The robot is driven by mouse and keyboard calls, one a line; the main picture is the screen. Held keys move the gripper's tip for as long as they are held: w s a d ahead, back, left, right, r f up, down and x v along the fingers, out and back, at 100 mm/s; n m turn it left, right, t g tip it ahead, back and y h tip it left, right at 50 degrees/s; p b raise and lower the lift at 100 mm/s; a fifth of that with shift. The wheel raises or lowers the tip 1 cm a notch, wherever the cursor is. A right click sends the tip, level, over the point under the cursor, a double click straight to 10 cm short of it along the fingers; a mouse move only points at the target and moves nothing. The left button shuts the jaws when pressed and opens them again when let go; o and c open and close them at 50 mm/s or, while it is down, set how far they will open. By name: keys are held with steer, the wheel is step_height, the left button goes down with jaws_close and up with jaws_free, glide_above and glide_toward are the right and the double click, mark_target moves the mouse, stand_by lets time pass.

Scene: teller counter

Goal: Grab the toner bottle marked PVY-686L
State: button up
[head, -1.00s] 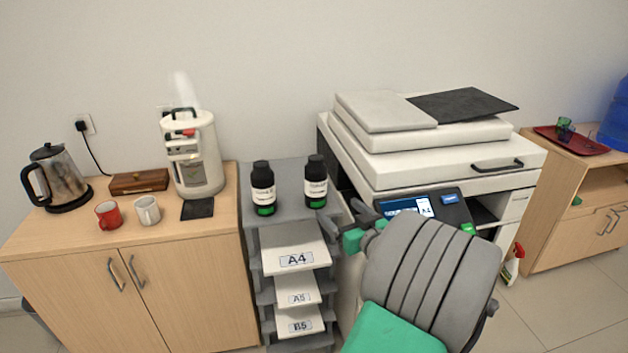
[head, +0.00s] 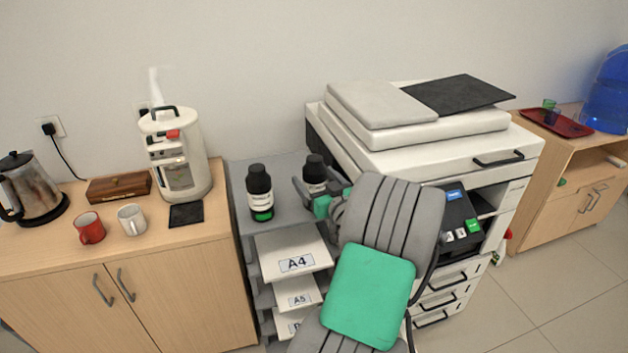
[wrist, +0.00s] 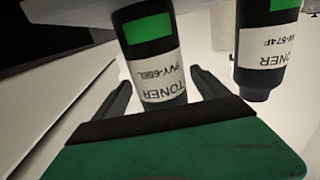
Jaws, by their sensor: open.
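The toner bottle marked PVY-686L (wrist: 155,72) is black with a white label and a green patch. It appears inverted in the wrist view, between the two fingers of my gripper (wrist: 160,84). In the head view it is the right-hand bottle (head: 314,165) on the grey shelf unit, standing upright, its lower part hidden by my gripper (head: 317,188). My gripper is open, with a finger on either side of the bottle; I cannot tell whether they touch it. A second toner bottle (head: 260,192), its label ending in 574P (wrist: 265,45), stands to the left.
The grey shelf unit (head: 236,178) holds paper trays marked A4 (head: 296,263) and A5. A copier (head: 420,150) stands close on the right. A wooden cabinet on the left carries a dispenser (head: 178,155), mugs (head: 131,220) and a kettle (head: 32,188).

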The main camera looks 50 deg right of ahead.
steer(key=c, duration=1.8)
